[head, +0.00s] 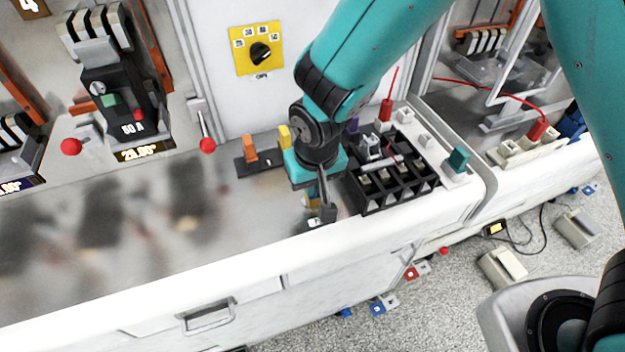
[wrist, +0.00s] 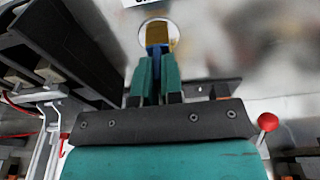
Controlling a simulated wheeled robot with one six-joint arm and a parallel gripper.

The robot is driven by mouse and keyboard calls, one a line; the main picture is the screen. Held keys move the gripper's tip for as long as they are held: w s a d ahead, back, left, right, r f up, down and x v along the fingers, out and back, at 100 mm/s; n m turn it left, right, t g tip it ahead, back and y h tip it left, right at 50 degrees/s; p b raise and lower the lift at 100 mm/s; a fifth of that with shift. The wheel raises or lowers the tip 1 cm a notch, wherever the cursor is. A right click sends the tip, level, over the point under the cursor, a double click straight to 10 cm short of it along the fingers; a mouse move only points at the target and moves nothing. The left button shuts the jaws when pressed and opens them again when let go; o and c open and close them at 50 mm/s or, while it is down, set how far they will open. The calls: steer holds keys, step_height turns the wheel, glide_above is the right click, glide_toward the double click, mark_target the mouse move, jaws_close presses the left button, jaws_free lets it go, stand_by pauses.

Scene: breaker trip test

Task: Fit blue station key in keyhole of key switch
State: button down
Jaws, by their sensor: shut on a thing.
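My gripper (head: 316,196) points down over the bench top, left of a black divided tray. In the wrist view its teal fingers (wrist: 155,78) are shut on the blue station key (wrist: 156,57). The key's brass-coloured part (wrist: 158,34) points away from the fingers. It overlaps a round pale disc (wrist: 142,35), which looks like the key switch, beside a white label. The keyhole is hidden behind the key, and I cannot tell whether the tip is in it or above it. In the head view the gripper and wrist mostly hide the key and switch.
The black divided tray (head: 408,192) stands close to the right of my gripper. A dark rack (head: 262,163) with orange (head: 250,149) and yellow (head: 284,136) pieces is behind it to the left. A yellow selector panel (head: 246,38) is on the wall. The bench's left front looks clear.

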steer(key=c, duration=1.2)
jaws_free()
steer(key=s+r, duration=0.1)
steer(key=r, duration=0.4)
steer(key=r+b, duration=0.1)
steer(key=r, duration=0.5)
steer(key=s+r+b, duration=0.1)
steer(key=r, duration=0.5)
steer(key=shift+s+d+r, duration=0.1)
steer(key=shift+s+d, duration=0.2)
steer(key=shift+d, duration=0.05)
steer(key=s+d+n+y, duration=0.1)
steer(key=s+d, duration=0.2)
steer(key=s, duration=0.1)
steer(key=s+d+r+n+g+y, duration=0.1)
steer(key=s+d, duration=0.3)
steer(key=s, duration=0.1)
steer(key=s+d+r+n+y, duration=0.1)
steer(key=s+d+n, duration=0.1)
steer(key=s+d, duration=0.1)
steer(key=shift+s+d+g+y, duration=0.35)
steer(key=shift+s+g+y, duration=0.05)
steer(key=shift+s, duration=0.35)
